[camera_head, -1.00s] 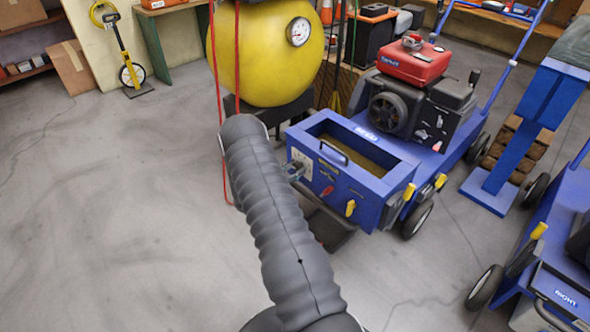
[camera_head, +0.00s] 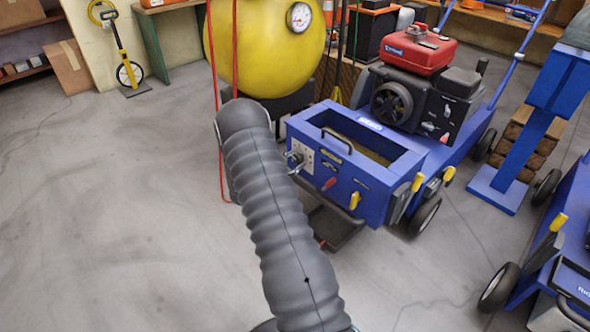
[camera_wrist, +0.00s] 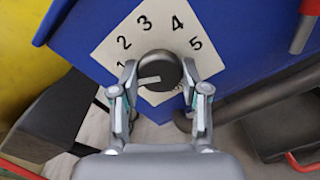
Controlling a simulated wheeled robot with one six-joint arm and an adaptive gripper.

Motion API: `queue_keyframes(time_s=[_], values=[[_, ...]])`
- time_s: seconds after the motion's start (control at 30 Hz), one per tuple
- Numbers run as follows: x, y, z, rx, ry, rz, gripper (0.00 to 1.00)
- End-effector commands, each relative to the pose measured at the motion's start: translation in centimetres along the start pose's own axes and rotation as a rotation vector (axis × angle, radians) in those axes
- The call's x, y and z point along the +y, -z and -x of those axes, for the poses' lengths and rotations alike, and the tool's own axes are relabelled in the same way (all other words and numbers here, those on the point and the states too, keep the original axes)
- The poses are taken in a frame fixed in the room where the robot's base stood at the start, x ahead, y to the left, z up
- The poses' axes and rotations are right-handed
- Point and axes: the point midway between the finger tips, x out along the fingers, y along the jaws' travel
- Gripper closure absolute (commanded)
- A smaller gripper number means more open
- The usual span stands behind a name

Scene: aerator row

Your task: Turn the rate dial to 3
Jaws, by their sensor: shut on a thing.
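The rate dial (camera_wrist: 161,66) is a dark round knob on a white plate (camera_wrist: 108,50) on a blue panel in the wrist view. The numbers 1 to 5 run around it, with 3 at the upper left. A pale pointer line on the knob points left, slightly downward, just below the 1. My gripper (camera_wrist: 160,84) is shut on the dial, one finger on each side. In the head view the white plate (camera_head: 306,155) shows at the left end of the blue machine's box (camera_head: 370,187); my arm hides most of my gripper there.
The blue aerator carries a red-topped engine (camera_head: 418,52). A yellow tank (camera_head: 262,50) with a gauge and red hoses stands close behind my arm. A second blue machine (camera_head: 560,260) is at the right. Open grey floor (camera_head: 100,220) lies at the left.

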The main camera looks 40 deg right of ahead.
Motion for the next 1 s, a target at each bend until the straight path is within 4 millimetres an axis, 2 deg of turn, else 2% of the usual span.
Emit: queue_keyframes(time_s=[0.07,1.0], values=[[-0.34,0.46,-0.05,-0.002,0.0,-0.075,0.9],[0.16,-0.13,-0.06,-0.001,0.001,-0.965,0.9]])
